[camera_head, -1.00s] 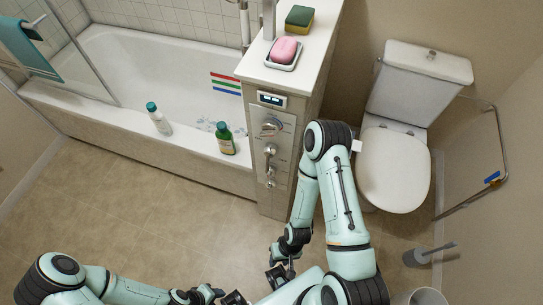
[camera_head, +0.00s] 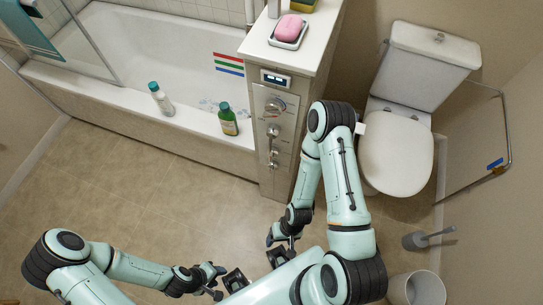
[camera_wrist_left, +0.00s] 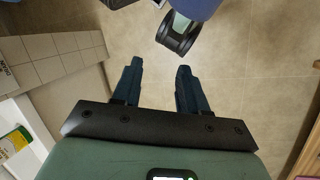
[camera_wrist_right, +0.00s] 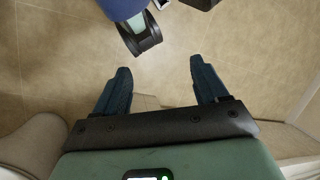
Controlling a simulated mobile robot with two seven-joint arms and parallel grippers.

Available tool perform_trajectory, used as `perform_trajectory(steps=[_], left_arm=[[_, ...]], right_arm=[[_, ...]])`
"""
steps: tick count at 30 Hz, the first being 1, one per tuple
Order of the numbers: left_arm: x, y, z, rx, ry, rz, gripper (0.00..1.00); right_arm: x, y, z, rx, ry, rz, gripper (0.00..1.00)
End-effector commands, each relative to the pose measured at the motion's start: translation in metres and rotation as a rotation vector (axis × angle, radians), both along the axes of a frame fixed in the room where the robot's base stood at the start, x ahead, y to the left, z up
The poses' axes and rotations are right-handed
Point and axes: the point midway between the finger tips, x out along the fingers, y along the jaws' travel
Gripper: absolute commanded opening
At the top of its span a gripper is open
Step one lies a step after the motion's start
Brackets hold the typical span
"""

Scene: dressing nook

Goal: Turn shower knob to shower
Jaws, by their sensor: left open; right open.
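The shower control panel (camera_head: 257,150) is on the narrow end face of the counter, beside the tub. Its large silver upper knob (camera_head: 274,105) sits below a small display, with a second knob (camera_head: 273,130) and a lower fitting (camera_head: 272,153) under it. The knob markings are too small to read. My left gripper (camera_head: 217,281) is low in the picture, well away from the panel; its fingers stand apart and empty in its wrist view (camera_wrist_left: 158,68). My right gripper (camera_head: 284,243) is below the panel, apart from it, open and empty in its wrist view (camera_wrist_right: 160,68).
The bathtub (camera_head: 110,75) bears a white bottle (camera_head: 161,99) and a green bottle (camera_head: 228,121) on its rim. Pink soap (camera_head: 289,28) lies on the counter. The toilet (camera_head: 397,160), a brush (camera_head: 430,238) and a bin (camera_head: 418,289) stand right. Floor left of the panel is clear.

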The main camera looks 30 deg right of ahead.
Motion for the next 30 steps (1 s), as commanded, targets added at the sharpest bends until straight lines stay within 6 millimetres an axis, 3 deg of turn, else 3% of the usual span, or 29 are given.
perform_trajectory(steps=[3,5,8,13,16,18,20,22,25,26,30], left_arm=[[0.0,0.0,0.0,0.0,0.0,0.0,0.43],[0.019,0.006,-0.001,0.025,-0.039,0.006,0.43],[0.041,0.012,-0.004,0.054,-0.082,0.017,0.43],[0.031,0.011,-0.019,0.051,-0.068,0.018,0.43],[0.023,0.01,-0.031,0.046,-0.058,0.017,0.43],[0.017,0.009,-0.039,0.042,-0.05,0.015,0.43],[0.012,0.008,-0.046,0.037,-0.042,0.014,0.43],[0.005,0.007,-0.053,0.031,-0.032,0.012,0.43],[-0.004,0.005,-0.064,0.023,-0.018,0.009,0.43],[-0.006,0.004,-0.067,0.02,-0.014,0.009,0.43],[-0.016,0.002,-0.077,0.01,0.001,0.006,0.43]], right_arm=[[0.0,0.0,0.0,0.0,0.0,0.0,0.81],[0.003,-0.003,-0.006,-0.003,-0.029,0.091,0.81],[-0.006,0.005,-0.017,0.051,-0.052,0.413,0.81],[-0.055,0.018,-0.024,0.235,0.05,1.052,0.81],[-0.079,0.001,-0.027,0.343,0.168,1.512,0.81],[-0.083,-0.024,-0.028,0.404,0.292,1.856,0.81],[-0.074,-0.048,-0.027,0.441,0.432,2.143,0.81],[-0.048,-0.073,-0.023,0.457,0.641,2.454,0.81],[0.012,-0.092,-0.009,0.413,1.036,2.823,0.81],[0.032,-0.092,-0.003,-0.378,-1.162,-2.877,0.81],[0.117,-0.063,0.03,-0.122,-1.378,-2.319,0.81]])
